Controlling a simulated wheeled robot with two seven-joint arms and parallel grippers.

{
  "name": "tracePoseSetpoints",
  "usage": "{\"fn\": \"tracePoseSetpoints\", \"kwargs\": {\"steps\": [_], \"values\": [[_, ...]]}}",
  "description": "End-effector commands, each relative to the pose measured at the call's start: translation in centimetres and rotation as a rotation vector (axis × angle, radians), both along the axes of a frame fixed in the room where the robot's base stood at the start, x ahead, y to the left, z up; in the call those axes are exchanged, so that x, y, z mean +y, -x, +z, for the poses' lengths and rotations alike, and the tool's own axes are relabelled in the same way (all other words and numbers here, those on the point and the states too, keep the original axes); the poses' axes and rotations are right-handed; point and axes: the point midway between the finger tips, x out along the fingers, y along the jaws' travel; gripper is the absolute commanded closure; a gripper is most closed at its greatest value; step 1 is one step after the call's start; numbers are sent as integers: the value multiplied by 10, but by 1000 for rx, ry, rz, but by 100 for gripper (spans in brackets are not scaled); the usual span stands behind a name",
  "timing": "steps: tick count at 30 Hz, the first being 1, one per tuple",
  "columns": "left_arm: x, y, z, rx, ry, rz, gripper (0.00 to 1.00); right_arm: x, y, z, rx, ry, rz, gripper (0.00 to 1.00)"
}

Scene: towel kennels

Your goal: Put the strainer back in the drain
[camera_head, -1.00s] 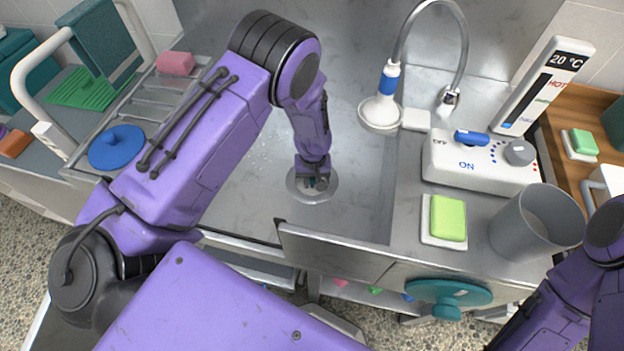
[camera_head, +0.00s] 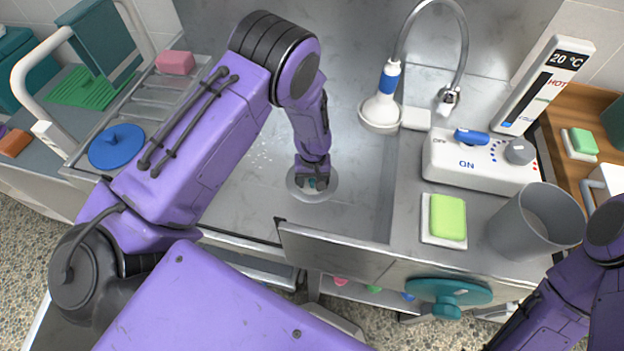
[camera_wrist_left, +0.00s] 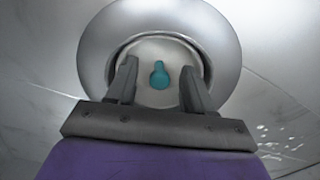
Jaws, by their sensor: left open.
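The strainer (camera_wrist_left: 148,90) is a pale disc with a teal knob in its middle. In the left wrist view it lies inside the wide metal ring of the drain (camera_wrist_left: 224,45), and a dark curved gap shows around part of it. My left gripper (camera_wrist_left: 154,75) is open, with one finger on each side of the knob and a gap to both. In the head view my left gripper (camera_head: 312,184) points down over the drain (camera_head: 331,188) in the sink floor and hides most of the strainer. My right arm shows at the lower right, but its gripper is out of view.
A blue lidded disc (camera_head: 117,147) and a pink sponge (camera_head: 175,63) are on the left. A shower head (camera_head: 380,112), a control box (camera_head: 480,165), a green soap (camera_head: 448,217) and a grey cup (camera_head: 537,222) stand on the right. The sink floor is otherwise clear.

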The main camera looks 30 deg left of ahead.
Motion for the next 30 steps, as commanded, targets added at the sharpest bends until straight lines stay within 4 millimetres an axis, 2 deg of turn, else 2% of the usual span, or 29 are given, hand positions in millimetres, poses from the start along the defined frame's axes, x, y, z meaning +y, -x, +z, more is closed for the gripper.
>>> {"fn": "tracePoseSetpoints", "kwargs": {"steps": [4,12,15,19,30], "values": [[0,-1,22,-4,0,-1,48,0,0,-1,0,0,0,57],[-1,-2,85,-4,0,-1,48,0,0,-1,0,0,0,57],[-1,-1,98,-2,0,0,48,0,0,-1,0,0,0,57],[-1,-1,104,-1,-1,0,48,0,0,-1,0,0,0,57],[-1,-1,103,0,0,0,48,0,0,-1,0,0,0,57]]}}
